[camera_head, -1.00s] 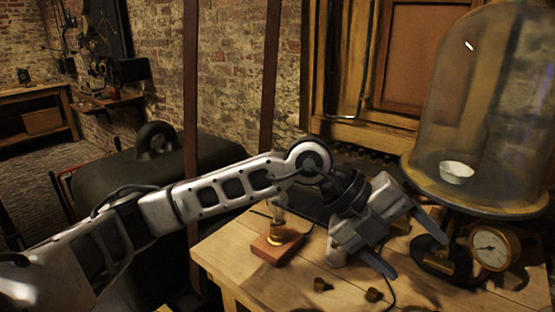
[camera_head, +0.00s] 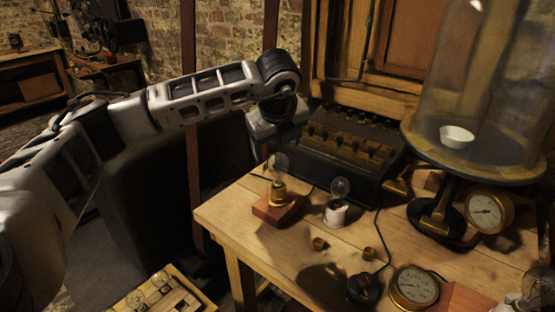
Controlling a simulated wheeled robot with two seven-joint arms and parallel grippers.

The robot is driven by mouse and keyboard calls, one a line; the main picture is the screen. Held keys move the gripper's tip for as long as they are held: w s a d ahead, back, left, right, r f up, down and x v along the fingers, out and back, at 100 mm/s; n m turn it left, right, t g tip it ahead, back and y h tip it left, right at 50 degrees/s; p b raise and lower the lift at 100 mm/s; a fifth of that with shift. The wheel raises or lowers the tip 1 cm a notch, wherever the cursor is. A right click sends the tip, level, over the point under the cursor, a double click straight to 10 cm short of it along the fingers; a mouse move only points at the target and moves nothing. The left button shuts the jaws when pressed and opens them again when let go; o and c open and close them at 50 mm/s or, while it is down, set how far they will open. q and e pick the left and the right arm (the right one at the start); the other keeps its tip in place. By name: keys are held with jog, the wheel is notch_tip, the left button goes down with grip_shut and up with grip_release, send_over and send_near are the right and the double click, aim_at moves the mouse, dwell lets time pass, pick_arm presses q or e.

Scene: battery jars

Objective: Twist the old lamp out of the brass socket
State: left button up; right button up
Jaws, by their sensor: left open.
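The old lamp (camera_head: 279,165) is a clear glass bulb. It stands upright in the brass socket (camera_head: 278,192), which is fixed on a small red-brown wooden block (camera_head: 264,209) near the table's left edge. My left gripper (camera_head: 272,150) points down just above and around the top of this bulb, and it is open. Its fingertips are small and partly hard to make out, so I cannot tell whether they touch the glass. A second bulb (camera_head: 340,187) stands in a white socket (camera_head: 336,214) to the right. My right gripper is not in view.
A dark box with rows of knobs (camera_head: 350,145) stands behind the sockets. A glass bell jar (camera_head: 470,80) and gauges (camera_head: 489,212) (camera_head: 414,287) are at right. Small brass pieces (camera_head: 320,244) lie in front. A tray with bulbs (camera_head: 168,292) is at lower left.

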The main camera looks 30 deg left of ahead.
aim_at(278, 157)
pick_arm(q)
jog(key=p+x, duration=0.1)
jog(key=x, duration=0.6)
jog(key=shift+w+f, duration=0.1)
jog(key=shift+f, duration=0.05)
jog(key=shift+w+a+f, duration=0.15)
jog(key=shift+w+f, duration=0.1)
jog(key=shift+f, duration=0.35)
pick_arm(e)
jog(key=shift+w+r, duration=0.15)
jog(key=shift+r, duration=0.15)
pick_arm(q)
jog(key=c, duration=1.2)
jog(key=shift+f+n+b, duration=0.1)
jog(key=shift+n+b, duration=0.2)
jog(key=shift+n, duration=0.1)
jog(key=shift+n+g+y+b, duration=0.3)
jog(key=shift+n+y+b, duration=0.2)
jog(key=shift+n, duration=0.5)
jog(key=shift+n+g+b, duration=0.3)
jog(key=shift+n+g, duration=0.1)
jog(key=shift+n, duration=0.7)
jog(key=shift+s+n+g+y, duration=0.15)
jog(key=shift+n+g+y, duration=0.2)
jog(key=shift+n, duration=0.35)
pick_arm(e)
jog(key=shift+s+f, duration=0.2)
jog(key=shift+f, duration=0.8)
